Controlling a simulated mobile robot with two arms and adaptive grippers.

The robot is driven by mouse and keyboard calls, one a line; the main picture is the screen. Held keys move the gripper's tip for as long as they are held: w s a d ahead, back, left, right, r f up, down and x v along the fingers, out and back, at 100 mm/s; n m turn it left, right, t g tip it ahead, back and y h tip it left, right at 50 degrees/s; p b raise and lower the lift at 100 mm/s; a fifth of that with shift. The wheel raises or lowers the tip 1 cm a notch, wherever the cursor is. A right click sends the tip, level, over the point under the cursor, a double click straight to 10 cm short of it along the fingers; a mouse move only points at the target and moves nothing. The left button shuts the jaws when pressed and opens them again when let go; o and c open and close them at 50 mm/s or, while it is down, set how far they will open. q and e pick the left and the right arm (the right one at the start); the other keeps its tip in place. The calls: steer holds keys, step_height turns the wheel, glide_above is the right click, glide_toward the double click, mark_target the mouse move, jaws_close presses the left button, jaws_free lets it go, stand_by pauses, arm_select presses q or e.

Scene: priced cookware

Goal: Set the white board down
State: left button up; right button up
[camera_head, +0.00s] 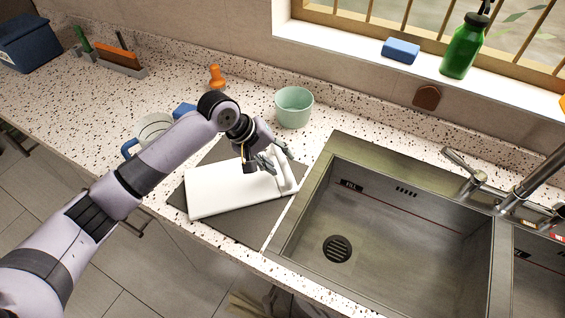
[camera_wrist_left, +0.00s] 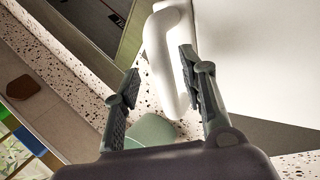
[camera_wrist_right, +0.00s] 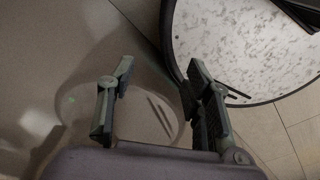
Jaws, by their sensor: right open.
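The white board (camera_head: 235,190) lies on a dark grey mat (camera_head: 220,228) on the counter, left of the sink. Its looped handle end points right, towards the sink. My left gripper (camera_head: 275,156) is at this handle. In the left wrist view, the fingers (camera_wrist_left: 162,92) are apart. The handle bar (camera_wrist_left: 163,62) lies between them, close to the right finger, with a gap to the left finger. The right finger appears to be in the handle's opening. My right gripper (camera_wrist_right: 155,92) is open and empty above the floor, outside the head view.
A mint green cup (camera_head: 294,107) stands just behind the board. A striped pale mug (camera_head: 153,128) and an orange item (camera_head: 216,78) are behind my left arm. The sink (camera_head: 385,225) is at the right. A round speckled top (camera_wrist_right: 245,45) is near my right gripper.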

arm_select(q)
steer(key=b+v, duration=0.1)
steer(key=v, duration=0.8)
